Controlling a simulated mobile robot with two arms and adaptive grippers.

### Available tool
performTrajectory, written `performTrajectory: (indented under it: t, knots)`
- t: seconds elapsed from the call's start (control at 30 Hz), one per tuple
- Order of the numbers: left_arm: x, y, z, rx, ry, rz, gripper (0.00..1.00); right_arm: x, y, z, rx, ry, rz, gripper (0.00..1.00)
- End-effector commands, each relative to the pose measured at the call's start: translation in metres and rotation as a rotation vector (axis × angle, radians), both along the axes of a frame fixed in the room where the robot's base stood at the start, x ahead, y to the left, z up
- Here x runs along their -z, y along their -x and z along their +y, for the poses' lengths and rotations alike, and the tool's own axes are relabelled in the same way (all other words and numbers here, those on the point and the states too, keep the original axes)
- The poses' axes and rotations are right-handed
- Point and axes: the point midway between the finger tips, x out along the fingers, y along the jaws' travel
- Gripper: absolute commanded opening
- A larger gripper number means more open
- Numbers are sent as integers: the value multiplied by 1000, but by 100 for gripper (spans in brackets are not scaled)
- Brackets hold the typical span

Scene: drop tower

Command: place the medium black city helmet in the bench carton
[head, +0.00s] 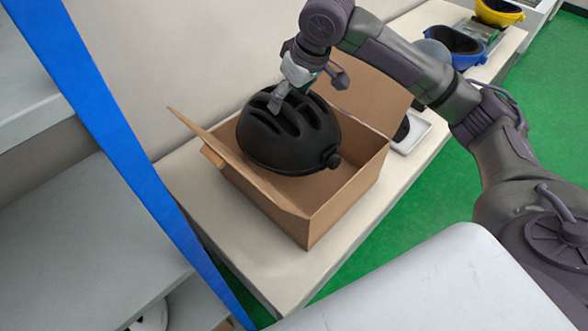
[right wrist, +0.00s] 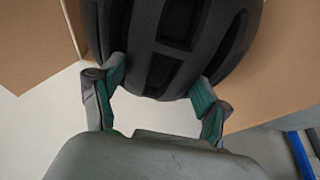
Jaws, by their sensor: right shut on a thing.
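A black vented helmet (head: 285,137) is at the opening of the open brown carton (head: 330,205) on the bench (head: 262,265). My right gripper (head: 285,95) comes down on the helmet's top from behind and is shut on it. In the right wrist view the two green-padded fingertips (right wrist: 160,90) press on either side of the helmet's shell (right wrist: 165,45). The helmet covers most of the carton's inside, and I cannot tell whether it touches the bottom. My left gripper is not in view.
The carton's flaps stand open, one tall at the back (head: 362,95). A white tray (head: 412,132) with a dark item, a blue helmet (head: 455,45) and a yellow helmet (head: 498,12) lie further along the bench. A shelf unit with a blue upright (head: 105,130) stands at left.

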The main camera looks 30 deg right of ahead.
Motion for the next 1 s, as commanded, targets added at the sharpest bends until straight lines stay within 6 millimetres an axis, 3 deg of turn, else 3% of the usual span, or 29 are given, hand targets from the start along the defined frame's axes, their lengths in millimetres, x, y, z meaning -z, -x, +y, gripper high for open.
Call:
performTrajectory:
  t: [0.4,0.67,1.0]
  knots:
    - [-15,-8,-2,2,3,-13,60,99,1,0,0,1,4,6]
    - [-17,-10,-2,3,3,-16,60,124,0,0,-1,0,0,6]
    - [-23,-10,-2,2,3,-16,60,170,0,1,-2,0,-1,6]
